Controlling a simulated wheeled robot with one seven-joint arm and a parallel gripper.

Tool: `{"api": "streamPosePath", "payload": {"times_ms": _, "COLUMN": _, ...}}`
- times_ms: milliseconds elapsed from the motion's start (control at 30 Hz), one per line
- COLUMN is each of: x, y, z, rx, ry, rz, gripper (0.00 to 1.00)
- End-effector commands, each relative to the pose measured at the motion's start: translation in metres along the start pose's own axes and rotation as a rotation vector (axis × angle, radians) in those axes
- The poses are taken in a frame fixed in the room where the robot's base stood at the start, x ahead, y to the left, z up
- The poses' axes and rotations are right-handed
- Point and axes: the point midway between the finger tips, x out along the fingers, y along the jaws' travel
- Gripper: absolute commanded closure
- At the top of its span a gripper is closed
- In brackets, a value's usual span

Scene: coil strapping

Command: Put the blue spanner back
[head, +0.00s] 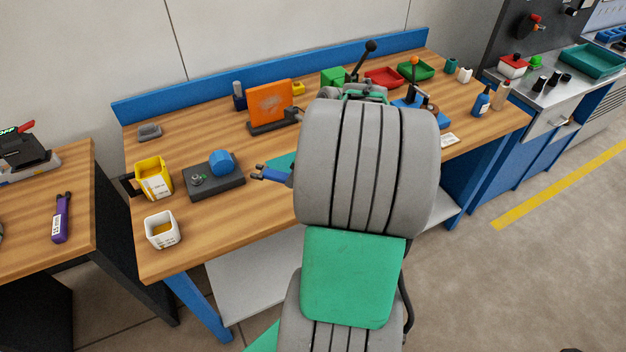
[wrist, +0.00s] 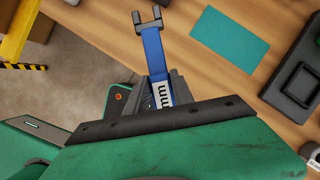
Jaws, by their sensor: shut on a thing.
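The blue spanner (wrist: 153,52) is between my gripper's jaws (wrist: 163,90) in the wrist view. Its grey open end points up in the picture, and a white label with dark lettering shows near the jaws. In the head view, the spanner's end (head: 270,174) sticks out to the left of my arm, over the bench. My gripper is hidden behind my arm there. A flat teal rectangle (wrist: 230,40) lies on the wooden bench to the right of the spanner, apart from it. It partly shows in the head view (head: 281,163).
On the bench (head: 205,245) stand a dark fixture with a blue knob (head: 221,162), a yellow bin (head: 154,178), a white cup (head: 162,231) and an orange plate (head: 270,104). A purple tool (head: 61,218) lies on the left table. Bare wood shows at the front left.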

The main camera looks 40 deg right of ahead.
Motion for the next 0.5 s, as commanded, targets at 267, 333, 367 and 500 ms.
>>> {"api": "streamPosePath", "payload": {"times_ms": 267, "x": 0.035, "y": -0.071, "z": -0.032, "rx": 0.0, "ry": 0.001, "rz": 0.007, "gripper": 1.0}}
{"api": "streamPosePath", "payload": {"times_ms": 333, "x": 0.048, "y": -0.083, "z": -0.039, "rx": -0.001, "ry": 0.0, "rz": 0.006, "gripper": 1.0}}
{"api": "streamPosePath", "payload": {"times_ms": 367, "x": 0.052, "y": -0.087, "z": -0.042, "rx": -0.003, "ry": 0.001, "rz": 0.006, "gripper": 1.0}}
{"api": "streamPosePath", "payload": {"times_ms": 500, "x": 0.064, "y": -0.1, "z": -0.05, "rx": -0.005, "ry": 0.0, "rz": 0.003, "gripper": 1.0}}
